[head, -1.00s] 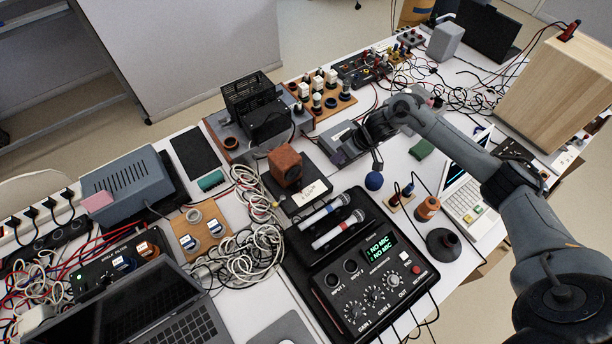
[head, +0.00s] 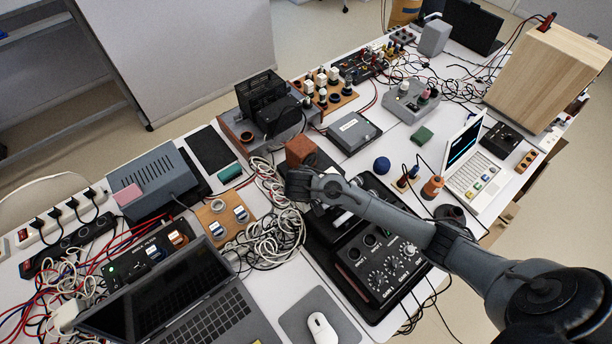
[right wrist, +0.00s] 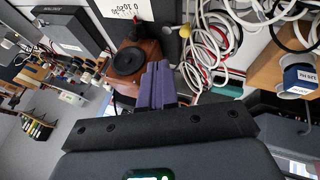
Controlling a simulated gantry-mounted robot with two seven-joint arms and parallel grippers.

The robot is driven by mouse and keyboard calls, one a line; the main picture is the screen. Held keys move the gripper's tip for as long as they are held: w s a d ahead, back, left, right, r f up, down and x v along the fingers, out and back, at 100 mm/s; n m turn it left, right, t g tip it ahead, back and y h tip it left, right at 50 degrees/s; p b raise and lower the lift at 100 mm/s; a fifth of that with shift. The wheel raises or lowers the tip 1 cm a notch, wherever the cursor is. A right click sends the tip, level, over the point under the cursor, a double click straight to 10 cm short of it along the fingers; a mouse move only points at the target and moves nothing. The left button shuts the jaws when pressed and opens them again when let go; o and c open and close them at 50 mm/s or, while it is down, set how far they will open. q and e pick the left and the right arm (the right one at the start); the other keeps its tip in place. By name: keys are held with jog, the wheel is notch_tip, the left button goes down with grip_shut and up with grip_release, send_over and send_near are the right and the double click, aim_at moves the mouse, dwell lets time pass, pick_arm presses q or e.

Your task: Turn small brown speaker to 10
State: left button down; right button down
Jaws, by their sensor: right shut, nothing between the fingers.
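The small brown speaker (head: 299,149) is a reddish-brown box near the middle of the table, partly hidden behind my right wrist in the head view. In the right wrist view the speaker (right wrist: 151,48) shows a round black part facing the camera. My right gripper (right wrist: 158,68) has purple fingers, shut together and empty. Its tips overlap the speaker's edge beside the black part; I cannot tell whether they touch. The fingers are not visible in the head view. A white card with upside-down writing (right wrist: 124,8) lies beside the speaker. My left gripper is not in view.
White coiled cables (head: 276,226) lie beside the speaker. A black mixer with knobs (head: 385,262) is in front, partly under my right arm. A grey box (head: 354,132) and a blue ball (head: 382,164) stand to the right. A black device (head: 268,105) stands behind.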

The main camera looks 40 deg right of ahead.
aim_at(304, 159)
jog(key=b+x, duration=0.2)
jog(key=x, duration=0.8)
jog(key=shift+d, duration=0.1)
jog(key=d, duration=0.3)
jog(key=shift+w+f, duration=0.1)
jog(key=shift+w, duration=0.1)
jog(key=shift+w+d+f, duration=0.1)
jog(key=shift+d, duration=0.2)
jog(key=shift+d, duration=0.1)
